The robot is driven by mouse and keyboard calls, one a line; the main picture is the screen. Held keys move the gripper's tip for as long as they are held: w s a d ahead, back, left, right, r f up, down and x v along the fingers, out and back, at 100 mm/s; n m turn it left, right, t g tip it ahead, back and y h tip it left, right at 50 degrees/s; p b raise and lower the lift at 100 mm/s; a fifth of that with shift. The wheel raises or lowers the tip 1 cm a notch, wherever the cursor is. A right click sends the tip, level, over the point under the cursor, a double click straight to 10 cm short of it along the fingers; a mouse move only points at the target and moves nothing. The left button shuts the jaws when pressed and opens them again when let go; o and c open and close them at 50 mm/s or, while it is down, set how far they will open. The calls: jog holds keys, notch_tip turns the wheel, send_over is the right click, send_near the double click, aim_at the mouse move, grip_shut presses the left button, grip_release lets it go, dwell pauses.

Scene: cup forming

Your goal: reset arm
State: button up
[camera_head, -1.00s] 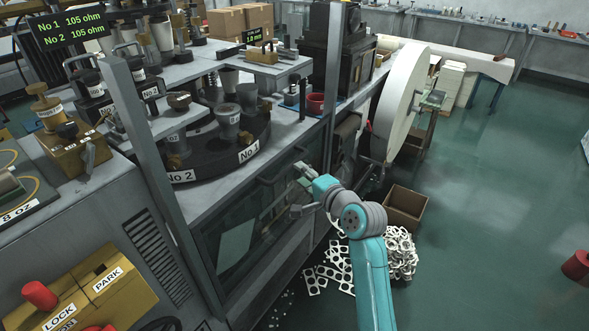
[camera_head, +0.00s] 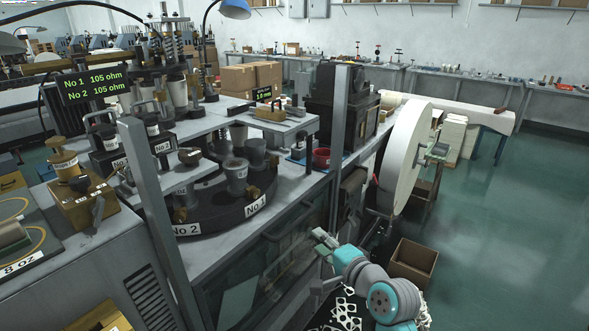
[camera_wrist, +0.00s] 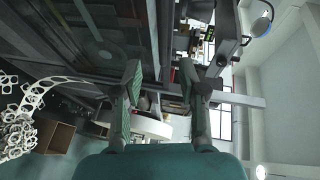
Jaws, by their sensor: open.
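My gripper (camera_head: 322,262) is at the end of my teal and grey arm, low in the middle of the head view. It is beside the front of the grey machine bench (camera_head: 215,262), lower than the bench top. In the wrist view my gripper (camera_wrist: 160,82) shows two separate fingers with a gap between them and nothing held. The machine's dark glass front panel fills the upper left of the wrist view. Whether the fingers touch the bench front cannot be told.
A large white paper roll (camera_head: 403,155) stands beyond my arm. A brown open box (camera_head: 413,262) lies on the floor behind it, with white punched scrap (camera_head: 345,312) nearby. The round No 1/No 2 turntable (camera_head: 215,215) sits on the bench. The green floor at right is clear.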

jog(key=s+d+f+n+h, duration=0.2)
jog(key=s+d+f+h, duration=0.1)
jog(key=s+f, duration=0.8)
jog(key=s+d+f+n+h, duration=0.1)
jog(key=s+d+f+h, duration=0.15)
jog(key=s+f, duration=0.85)
jog(key=s+r+n, duration=0.3)
jog(key=s, duration=0.7)
jog(key=s+d+r+n+h, duration=0.1)
jog(key=s+r+n, duration=0.2)
jog(key=s, duration=0.8)
jog(key=s+d+r+n, duration=0.1)
jog(key=s+r+n, duration=0.1)
jog(key=s, duration=0.8)
jog(key=shift+s+r+n+t, duration=0.15)
jog(key=shift+r+n+t, duration=0.2)
jog(key=shift+r, duration=0.35)
jog(key=shift+h, duration=0.25)
